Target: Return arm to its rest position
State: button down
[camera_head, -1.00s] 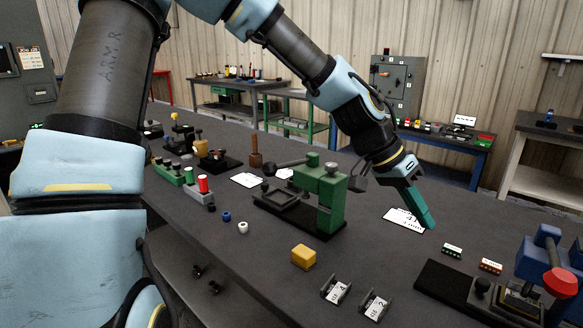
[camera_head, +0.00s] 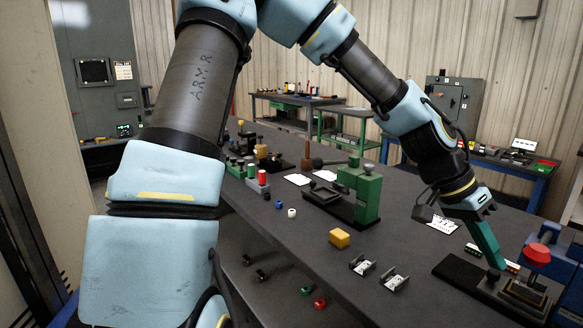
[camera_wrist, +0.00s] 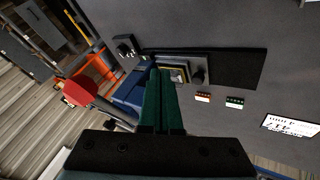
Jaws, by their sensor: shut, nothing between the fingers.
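My gripper (camera_head: 490,246) hangs at the right of the dark workbench (camera_head: 300,268), its green fingers pointing down and closed together with nothing between them. In the head view its tips appear over the near part of the blue press with the red knob (camera_head: 538,253); whether they touch it I cannot tell. In the wrist view the closed fingers (camera_wrist: 163,100) point toward the blue press (camera_wrist: 131,96) and its black base plate. My arm reaches across the top of the head view from the left.
A green press (camera_head: 366,192) stands mid-bench. A yellow block (camera_head: 340,238), two small grey holders (camera_head: 362,265) and several small parts lie nearer the front edge. Red and green pieces (camera_head: 319,303) lie below the bench edge. Small terminal blocks (camera_wrist: 235,102) lie beside the blue press.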

jog(key=w+a+f+n, duration=0.1)
jog(key=w+a, duration=0.1)
jog(key=a, duration=0.1)
jog(key=w+a+f+n+t+y, duration=0.1)
jog(key=w+a+f, duration=0.1)
jog(key=w+a, duration=0.1)
jog(key=w+a+f+n+t, duration=0.1)
jog(key=w+a, duration=0.1)
jog(key=a, duration=0.1)
jog(key=shift+w+a+f+y, duration=0.25)
jog(key=shift+f+y, duration=0.15)
jog(key=w+a+n, duration=0.1)
jog(key=a, duration=0.2)
jog(key=w+a+f+n+t+y, duration=0.1)
jog(key=w+a, duration=0.1)
jog(key=a, duration=0.2)
jog(key=w+a+n+t, duration=0.1)
jog(key=w+a, duration=0.1)
jog(key=a, duration=0.2)
jog(key=shift+w+a+f+n+y, duration=0.2)
jog(key=shift+w+f+n+y, duration=0.05)
jog(key=shift+n+y, duration=0.15)
jog(key=a+r+n+t+y, duration=0.1)
jog(key=a+n, duration=0.6)
jog(key=a, duration=1.5)
jog(key=shift+w+r+n+t+y, duration=0.3)
jog(key=shift+r+n+y, duration=0.15)
jog(key=shift+y, duration=0.25)
